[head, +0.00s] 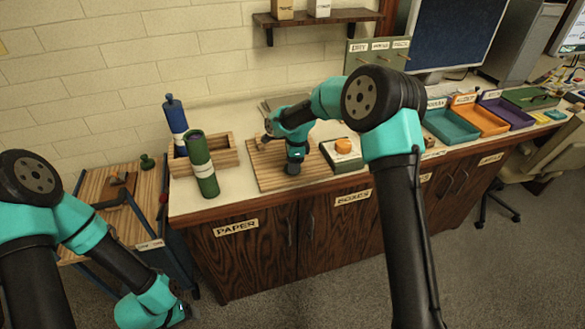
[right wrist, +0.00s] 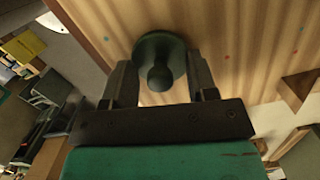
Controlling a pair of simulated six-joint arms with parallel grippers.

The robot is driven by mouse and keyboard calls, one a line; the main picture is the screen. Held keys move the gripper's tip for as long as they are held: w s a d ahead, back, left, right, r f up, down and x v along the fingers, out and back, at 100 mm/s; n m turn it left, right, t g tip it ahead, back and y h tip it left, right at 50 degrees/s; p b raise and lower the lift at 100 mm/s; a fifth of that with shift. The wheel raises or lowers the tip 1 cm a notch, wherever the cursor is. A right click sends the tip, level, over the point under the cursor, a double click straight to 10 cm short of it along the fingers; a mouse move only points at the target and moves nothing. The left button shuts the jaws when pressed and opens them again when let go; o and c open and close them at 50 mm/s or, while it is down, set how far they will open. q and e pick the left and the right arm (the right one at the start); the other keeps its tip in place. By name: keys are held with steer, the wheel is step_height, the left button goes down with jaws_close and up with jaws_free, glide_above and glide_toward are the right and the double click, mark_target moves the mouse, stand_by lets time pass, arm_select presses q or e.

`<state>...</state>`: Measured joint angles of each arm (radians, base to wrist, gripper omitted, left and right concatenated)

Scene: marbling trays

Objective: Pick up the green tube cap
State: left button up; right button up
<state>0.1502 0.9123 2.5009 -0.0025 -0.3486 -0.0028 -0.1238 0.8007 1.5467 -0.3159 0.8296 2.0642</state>
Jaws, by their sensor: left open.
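A dark green round cap with a knob (right wrist: 160,62) shows in the right wrist view, over striped wood. The fingers of my right gripper (right wrist: 162,78) stand on both sides of its disc, with no clear gap, and its knob faces the palm. In the head view my right gripper (head: 292,168) is low over the wooden board and hides what is between its fingers. The green tube (head: 203,167) leans upright at the front of the wooden rack, with no knob on its top. My left gripper (head: 190,305) is low at the lower left, open, its fingers barely visible.
A blue tube (head: 175,118) stands in the rack (head: 222,152). Another green knobbed piece (head: 147,161) stands on the side table (head: 92,188). A tray with an orange round thing (head: 343,146) is right of the board (head: 262,180). Coloured trays (head: 452,128) stand farther right.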

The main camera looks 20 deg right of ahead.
steer(key=c, duration=0.9)
steer(key=shift+r, duration=0.15)
steer(key=shift+r, duration=1.4)
steer(key=shift+s+a+r, duration=0.1)
steer(key=shift+s+r, duration=0.1)
steer(key=shift+r, duration=0.1)
steer(key=s+a, duration=0.1)
steer(key=s, duration=0.4)
steer(key=s+a+r, duration=0.1)
steer(key=s, duration=0.4)
steer(key=s+a, duration=0.2)
steer(key=s, duration=0.3)
steer(key=shift+a+r, duration=0.1)
steer(key=shift+r, duration=0.05)
